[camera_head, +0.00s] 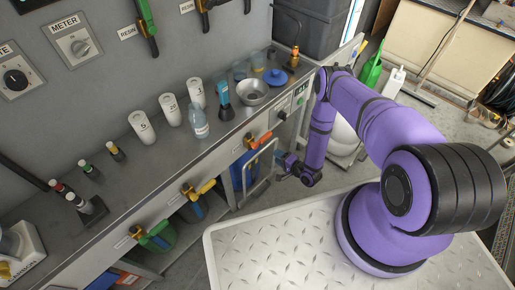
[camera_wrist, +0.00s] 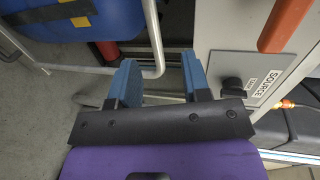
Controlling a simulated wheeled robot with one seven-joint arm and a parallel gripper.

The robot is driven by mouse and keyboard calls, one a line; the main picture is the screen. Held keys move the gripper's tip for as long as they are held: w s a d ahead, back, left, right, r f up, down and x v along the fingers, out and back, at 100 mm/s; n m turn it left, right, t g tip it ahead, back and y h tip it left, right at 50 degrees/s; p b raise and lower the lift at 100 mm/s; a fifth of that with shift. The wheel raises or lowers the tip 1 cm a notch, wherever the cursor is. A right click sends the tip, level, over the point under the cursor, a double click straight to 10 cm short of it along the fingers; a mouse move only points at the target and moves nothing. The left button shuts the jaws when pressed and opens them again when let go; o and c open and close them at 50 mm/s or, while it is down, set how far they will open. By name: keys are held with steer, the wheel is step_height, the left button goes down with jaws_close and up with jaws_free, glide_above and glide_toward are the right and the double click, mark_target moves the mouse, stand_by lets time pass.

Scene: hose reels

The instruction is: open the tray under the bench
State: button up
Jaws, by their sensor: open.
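A bent grey metal bar, which looks like a handle (camera_head: 272,146), stands out from under the bench (camera_head: 208,150) at mid-picture. A blue body (camera_head: 237,172) shows behind it; I cannot tell for sure whether this is the tray. In the wrist view the bar (camera_wrist: 155,38) runs down from the top and bends left, its bend ahead of the gap between my fingers. The blue body (camera_wrist: 75,18) is at the upper left there. My gripper (camera_wrist: 158,80) is open, with blue fingers on both sides of the bend and nothing clearly between them. In the head view my gripper (camera_head: 283,162) is small, right by the bar.
A panel marked SOURCE (camera_wrist: 250,75) with a black knob and an orange lever (camera_wrist: 285,22) is close on the right in the wrist view. Cups, a bottle (camera_head: 199,122) and a metal bowl (camera_head: 252,91) stand on the bench. Orange and green valve handles jut from its front.

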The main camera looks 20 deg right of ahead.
mark_target(261, 150)
steer(key=x, duration=0.7)
steer(key=a+f+x, duration=0.1)
steer(key=x, duration=0.2)
steer(key=shift+s+a, duration=0.15)
steer(key=shift+s, duration=0.1)
jaws_close()
